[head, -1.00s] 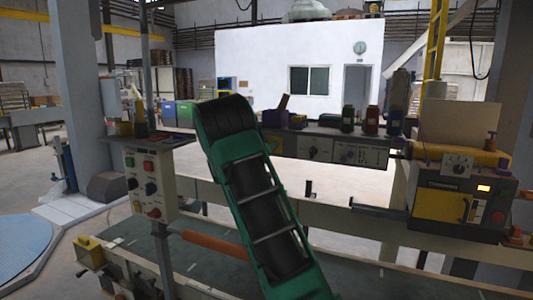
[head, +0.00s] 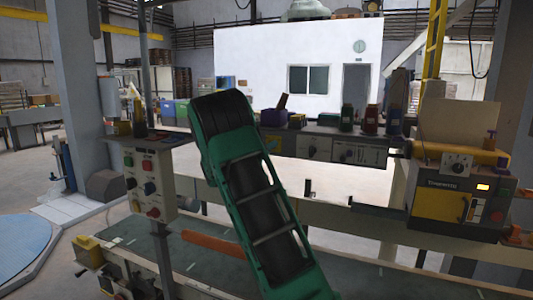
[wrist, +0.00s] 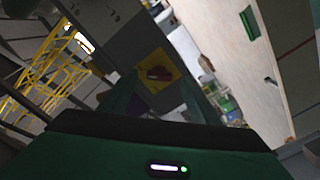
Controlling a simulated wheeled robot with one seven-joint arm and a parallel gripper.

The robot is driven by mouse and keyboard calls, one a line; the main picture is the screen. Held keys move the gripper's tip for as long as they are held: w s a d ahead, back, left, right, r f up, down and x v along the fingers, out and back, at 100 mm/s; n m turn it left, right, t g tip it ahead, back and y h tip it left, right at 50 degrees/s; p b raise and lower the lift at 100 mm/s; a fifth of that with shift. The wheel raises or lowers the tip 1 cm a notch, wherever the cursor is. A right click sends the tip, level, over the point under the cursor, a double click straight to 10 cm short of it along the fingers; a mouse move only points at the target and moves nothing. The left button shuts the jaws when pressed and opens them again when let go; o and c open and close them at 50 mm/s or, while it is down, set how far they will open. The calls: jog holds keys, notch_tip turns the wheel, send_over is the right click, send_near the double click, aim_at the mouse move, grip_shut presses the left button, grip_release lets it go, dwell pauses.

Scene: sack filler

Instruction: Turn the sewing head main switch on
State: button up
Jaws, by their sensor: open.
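In the wrist view a red knob (wrist: 158,73) sits on a yellow square plate (wrist: 166,84) on a dark grey panel. It looks like a rotary main switch, but its position and marking are too dark to read. My gripper (wrist: 158,92) is open, with its dim fingers on either side of the lower part of the plate. I cannot tell whether they touch the knob. In the head view my green arm hides the gripper, and this red knob on yellow cannot be made out.
A control box (head: 150,180) with buttons and knobs stands left of my arm. A yellow-and-grey machine (head: 437,205) with a dial and lit display is at right. A shelf (head: 375,157) with bottles lies behind my arm. A conveyor bed (head: 205,255) runs in front.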

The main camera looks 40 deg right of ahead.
jog(key=v, duration=0.8)
jog(key=shift+s+f, duration=0.1)
jog(key=s+a+f+m+g+y, duration=0.15)
jog(key=s+f+y, duration=0.25)
jog(key=s, duration=0.5)
jog(key=s+a+f+m+g+y, duration=0.1)
jog(key=s+f+m+g+y, duration=0.15)
jog(key=s+f, duration=0.45)
jog(key=s+a+f+n+g+y, duration=0.2)
jog(key=s+a+y, duration=0.8)
jog(key=s+a, duration=1.4)
jog(key=s+f, duration=0.1)
jog(key=s, duration=0.1)
jog(key=shift+s+a+f+g, duration=0.25)
jog(key=shift+s+a+g, duration=0.05)
jog(key=shift+s+g, duration=0.1)
